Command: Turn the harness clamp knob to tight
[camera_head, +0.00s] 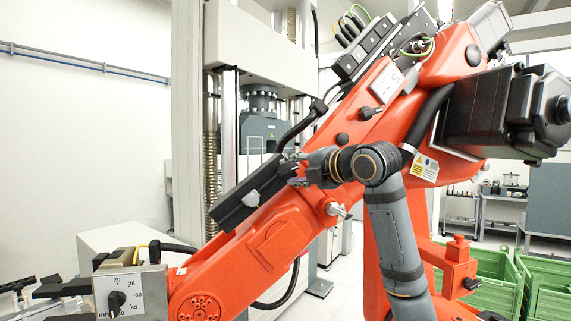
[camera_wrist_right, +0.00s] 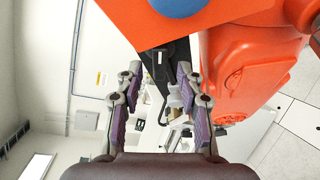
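The orange industrial arm (camera_head: 285,237) slants across the head view. I cannot tell for sure which part is the harness clamp knob. A black knob (camera_head: 371,112) sits on its upper link, and a metal knob or lever (camera_head: 338,210) sits lower down. A long black block with a cable (camera_head: 250,194) lies along the link; it also shows in the wrist view (camera_wrist_right: 177,65). My right gripper (camera_head: 292,169) is open by the block's upper end. In the wrist view, its two purple-padded fingers (camera_wrist_right: 159,98) are apart with nothing held between them. My left gripper is not visible.
A dial box (camera_head: 130,285) with a black pointer knob stands at the lower left. A grey testing machine (camera_head: 258,45) stands behind the orange arm. Green crates (camera_head: 545,285) are at the lower right. A black motor (camera_head: 500,105) juts out at the upper right.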

